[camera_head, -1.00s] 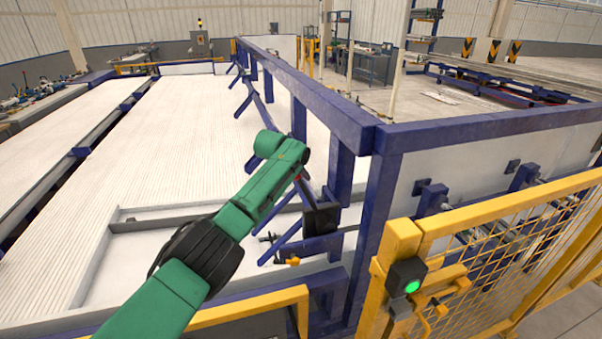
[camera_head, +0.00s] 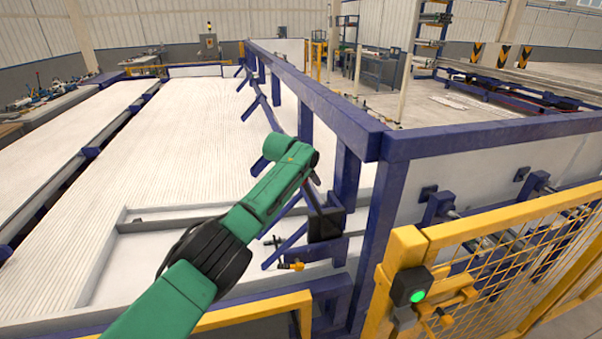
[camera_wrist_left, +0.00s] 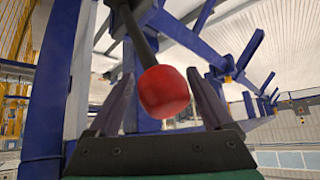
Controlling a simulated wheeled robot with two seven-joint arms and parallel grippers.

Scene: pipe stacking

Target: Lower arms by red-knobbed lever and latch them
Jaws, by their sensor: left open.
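The lever's red knob (camera_wrist_left: 163,92) is at the centre of the left wrist view, on a dark rod (camera_wrist_left: 137,35). My left gripper (camera_wrist_left: 160,78) is open, with one dark finger on each side of the knob; I cannot tell whether either finger touches it. In the head view my green left arm reaches to the lever rod (camera_head: 316,197), and its wrist largely hides the gripper and knob. Slanted blue arms (camera_head: 286,246) stand beside the blue frame, and more show in the left wrist view (camera_wrist_left: 249,50). I cannot make out a latch. My right gripper is not in view.
A blue rail (camera_head: 310,88) on posts runs away along the white ribbed bed (camera_head: 190,130). A yellow mesh fence (camera_head: 500,245) with a green-lit box (camera_head: 410,287) stands at the right front. A yellow bar (camera_head: 250,310) crosses below my left arm.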

